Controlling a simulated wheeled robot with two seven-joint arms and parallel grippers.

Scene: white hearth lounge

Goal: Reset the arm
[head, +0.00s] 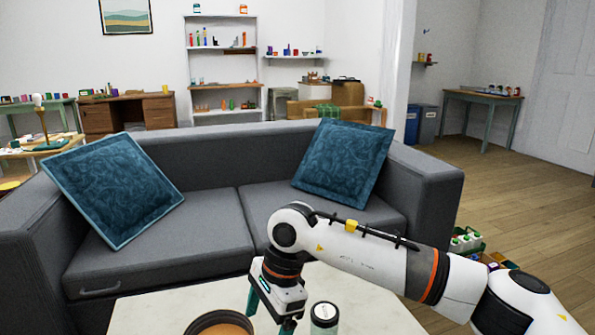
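My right arm comes in from the right, over the pale coffee table (375,305). Its gripper (270,314) points down, with two teal fingers spread apart and nothing seen between them. A jar with a dark rim and pale lid (325,314) stands on the table just right of the gripper, and a gap shows between them. A brown round bowl (222,324) is left of the gripper, cut off by the bottom edge. The fingertips are close to the picture's bottom edge. My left gripper is not in view.
A grey sofa (200,225) with two blue cushions (113,188) stands right behind the table. Crates with bottles (466,241) sit on the floor at right. Wooden floor (520,215) is open further right. Shelves (222,65) and desks line the back wall.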

